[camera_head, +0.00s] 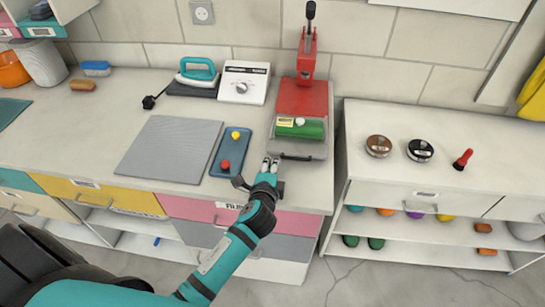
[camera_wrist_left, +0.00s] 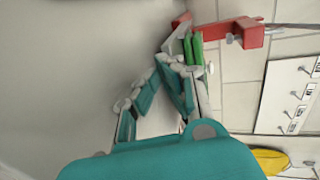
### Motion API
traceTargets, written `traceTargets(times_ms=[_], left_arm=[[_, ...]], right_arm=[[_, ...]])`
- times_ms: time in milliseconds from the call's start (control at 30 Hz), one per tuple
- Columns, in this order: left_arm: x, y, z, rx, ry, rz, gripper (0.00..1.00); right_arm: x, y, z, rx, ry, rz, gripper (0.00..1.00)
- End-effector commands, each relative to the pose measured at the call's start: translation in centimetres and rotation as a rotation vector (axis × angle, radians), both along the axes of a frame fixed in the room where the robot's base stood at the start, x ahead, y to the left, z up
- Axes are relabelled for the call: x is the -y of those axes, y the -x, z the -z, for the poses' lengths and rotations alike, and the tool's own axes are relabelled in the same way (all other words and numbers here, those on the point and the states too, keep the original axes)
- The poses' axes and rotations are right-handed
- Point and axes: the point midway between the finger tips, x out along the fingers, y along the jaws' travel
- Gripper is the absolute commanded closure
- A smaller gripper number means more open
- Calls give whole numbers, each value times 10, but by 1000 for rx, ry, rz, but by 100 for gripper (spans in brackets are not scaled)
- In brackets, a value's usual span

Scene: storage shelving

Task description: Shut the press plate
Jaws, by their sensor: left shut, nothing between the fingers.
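The red press (camera_head: 303,97) stands on the counter against the wall, with an upright column and lever. Its grey lower plate (camera_head: 310,148) sticks out at the front and has a dark bar handle (camera_head: 297,157). A green block (camera_head: 300,128) with a pale knob and yellow label lies on it, at the edge of the red part. My left gripper (camera_head: 271,163) is shut and empty at the plate's front left corner, close to the handle; I cannot tell if they touch. The left wrist view shows its fingertips (camera_wrist_left: 180,62) together before the red press (camera_wrist_left: 238,32) and green block (camera_wrist_left: 195,48). My right gripper is not in view.
Left of the press lie a blue tray (camera_head: 229,153) with yellow and red knobs and a grey mat (camera_head: 168,148). An iron (camera_head: 197,75) and a white dial box (camera_head: 244,82) stand behind. A lower white cabinet (camera_head: 440,175) with round tins stands right, across a gap.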

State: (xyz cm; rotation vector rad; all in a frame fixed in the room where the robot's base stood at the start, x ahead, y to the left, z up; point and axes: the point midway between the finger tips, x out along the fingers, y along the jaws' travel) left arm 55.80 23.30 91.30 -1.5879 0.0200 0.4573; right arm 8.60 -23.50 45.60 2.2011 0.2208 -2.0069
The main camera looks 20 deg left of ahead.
Motion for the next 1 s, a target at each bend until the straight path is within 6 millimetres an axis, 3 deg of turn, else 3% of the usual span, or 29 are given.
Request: traceTargets(times_ms=[200, 667, 767, 1000], left_arm=[[-6, -19, -1, -1, 1, -1, 100], [-8, -26, 0, 0, 0, 0, 100], [-12, -43, 0, 2, -2, -1, 100], [-32, -109, 2, 3, -1, -2, 100]], right_arm=[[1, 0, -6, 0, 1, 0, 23], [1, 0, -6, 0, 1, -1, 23], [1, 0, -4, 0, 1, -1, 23], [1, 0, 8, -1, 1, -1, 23]])
